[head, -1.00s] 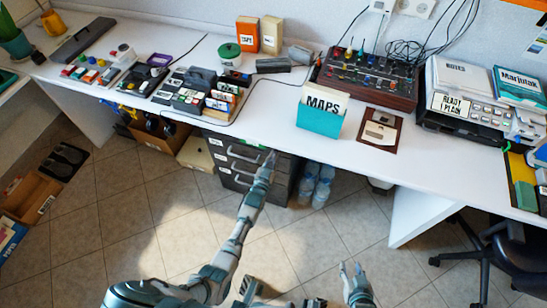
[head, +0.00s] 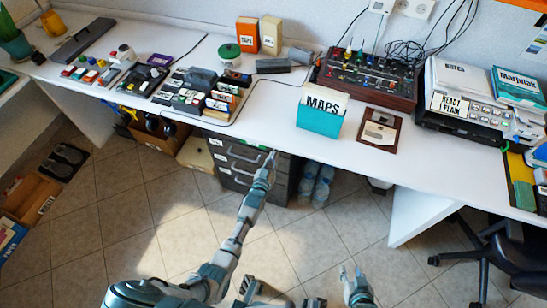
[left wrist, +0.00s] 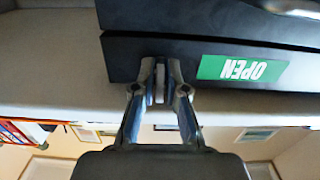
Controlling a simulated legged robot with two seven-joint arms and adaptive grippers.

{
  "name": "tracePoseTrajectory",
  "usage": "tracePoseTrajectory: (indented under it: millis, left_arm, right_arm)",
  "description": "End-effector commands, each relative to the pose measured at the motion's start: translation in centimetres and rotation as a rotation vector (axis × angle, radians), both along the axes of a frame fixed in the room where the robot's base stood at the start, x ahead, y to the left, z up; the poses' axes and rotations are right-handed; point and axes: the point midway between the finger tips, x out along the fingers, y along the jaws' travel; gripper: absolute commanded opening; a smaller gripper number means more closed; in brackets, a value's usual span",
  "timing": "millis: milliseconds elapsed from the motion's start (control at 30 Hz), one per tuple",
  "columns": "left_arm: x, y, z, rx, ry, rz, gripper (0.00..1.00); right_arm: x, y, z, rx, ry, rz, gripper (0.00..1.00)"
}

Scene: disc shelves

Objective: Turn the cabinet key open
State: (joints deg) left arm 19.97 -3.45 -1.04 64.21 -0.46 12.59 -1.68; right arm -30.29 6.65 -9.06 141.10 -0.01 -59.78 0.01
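The dark grey drawer cabinet (head: 240,165) stands under the white desk. In the left wrist view its dark front (left wrist: 220,70) fills the top, with a green OPEN label, upside down, to the right of my fingers. A small pale key (left wrist: 160,85) sits between the two fingers of my left gripper (left wrist: 161,80), which look closed on its sides. The lock behind the key is hidden. In the head view my left gripper (head: 270,160) is at the cabinet's upper right front. My right gripper (head: 350,272) is open and empty, low over the floor.
The white desk (head: 250,120) overhangs the cabinet. Bottles (head: 322,185) stand right of it, and a box (head: 195,155) stands left. A teal MAPS box (head: 320,120) sits at the desk edge above. The tiled floor in front is clear.

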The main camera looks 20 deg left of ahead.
Motion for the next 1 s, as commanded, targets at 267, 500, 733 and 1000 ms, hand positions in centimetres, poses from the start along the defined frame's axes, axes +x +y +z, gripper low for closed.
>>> tracePoseTrajectory:
  millis: [267, 500, 733, 1000]
  left_arm:
    - [-0.1, -0.1, 0.2, 0.002, -0.005, -0.001, 0.33]
    - [-1.5, 0.0, 0.2, 0.002, -0.007, -0.001, 0.33]
    - [-6.5, 0.2, 0.1, 0.002, -0.005, 0.0, 0.33]
    - [-11.1, 0.4, 0.0, 0.001, -0.003, 0.0, 0.33]
  right_arm:
    - [0.0, 0.0, 0.0, 0.0, -0.001, 0.0, 0.4]
    - [-0.2, 0.1, 0.0, 0.002, -0.001, 0.001, 0.4]
    - [-0.2, 0.1, 0.1, 0.002, -0.002, 0.001, 0.4]
    - [-0.1, 0.1, 0.0, 0.001, -0.001, 0.001, 0.4]
